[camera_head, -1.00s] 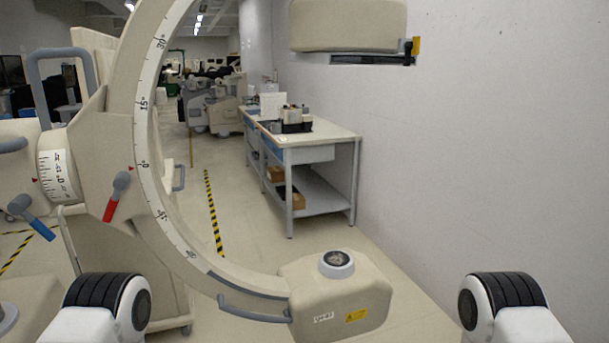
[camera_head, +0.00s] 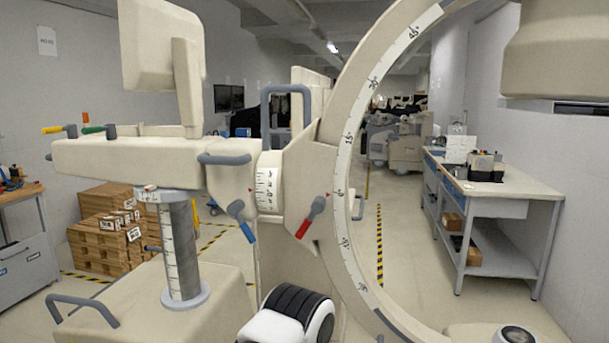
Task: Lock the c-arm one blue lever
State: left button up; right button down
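The C-arm machine's blue lever (camera_head: 243,222) hangs from the horizontal arm beside the white scale drum, tilted with its blue tip down to the right. A red lever (camera_head: 308,219) sits to its right on the C-arm's bracket, tip down to the left. The large C-shaped arc (camera_head: 343,183) with a degree scale curves at the right. A rounded black-and-white part of my own arm (camera_head: 290,317) shows at the bottom centre, below the levers. No gripper fingers show in the view, and nothing touches the blue lever.
The machine's column (camera_head: 181,250) and base with a grey handle (camera_head: 88,305) stand at lower left. Yellow and green levers (camera_head: 92,129) sit at the arm's far left end. Floor is open between arc and bench.

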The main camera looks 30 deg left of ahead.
aim_at(234, 208)
jog(key=u, duration=1.4)
